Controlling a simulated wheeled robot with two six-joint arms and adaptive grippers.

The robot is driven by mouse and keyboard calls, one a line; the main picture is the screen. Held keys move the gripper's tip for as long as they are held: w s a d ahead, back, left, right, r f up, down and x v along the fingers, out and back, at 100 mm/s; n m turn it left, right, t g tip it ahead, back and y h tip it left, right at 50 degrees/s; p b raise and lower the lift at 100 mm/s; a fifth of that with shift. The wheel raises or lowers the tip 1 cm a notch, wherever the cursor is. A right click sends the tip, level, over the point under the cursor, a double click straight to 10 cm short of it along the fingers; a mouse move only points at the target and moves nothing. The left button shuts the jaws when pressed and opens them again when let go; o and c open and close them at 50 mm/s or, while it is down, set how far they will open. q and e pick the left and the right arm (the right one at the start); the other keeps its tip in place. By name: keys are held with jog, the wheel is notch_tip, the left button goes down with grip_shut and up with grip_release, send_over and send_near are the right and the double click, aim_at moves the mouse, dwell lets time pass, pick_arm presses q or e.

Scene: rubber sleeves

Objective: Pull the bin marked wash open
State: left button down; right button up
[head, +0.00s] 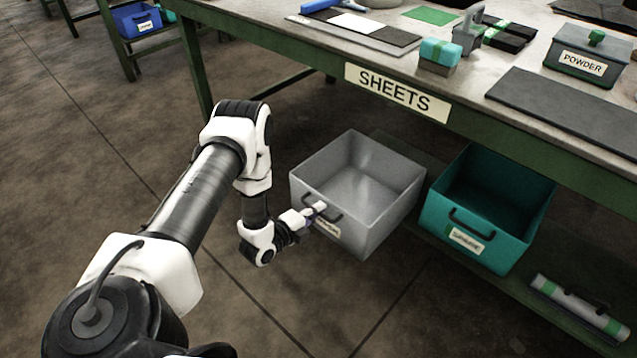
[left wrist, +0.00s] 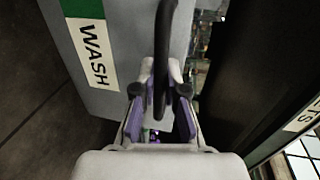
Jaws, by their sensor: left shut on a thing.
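The grey bin (head: 380,230) stands out from under the bench, open-topped and seemingly empty inside. In the left wrist view its front (left wrist: 67,88) carries a label (left wrist: 95,55) reading WASH, with a green patch beside it. Its dark handle (left wrist: 166,35) runs between the fingers of my left gripper (left wrist: 161,80). My left gripper (head: 314,213) is shut on that handle in the head view, at the bin's front, and partly covers the label there. My right gripper is not in view.
A teal bin (head: 510,250) stands to the right on the lower shelf, near a pale case with green bands (head: 578,306). The green bench (head: 300,62) with its SHEETS sign (head: 398,93) overhangs behind. The floor (head: 330,300) in front is clear.

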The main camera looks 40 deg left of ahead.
pick_arm(q)
jog(key=c, duration=1.2)
grip_release()
jog(key=v, duration=1.2)
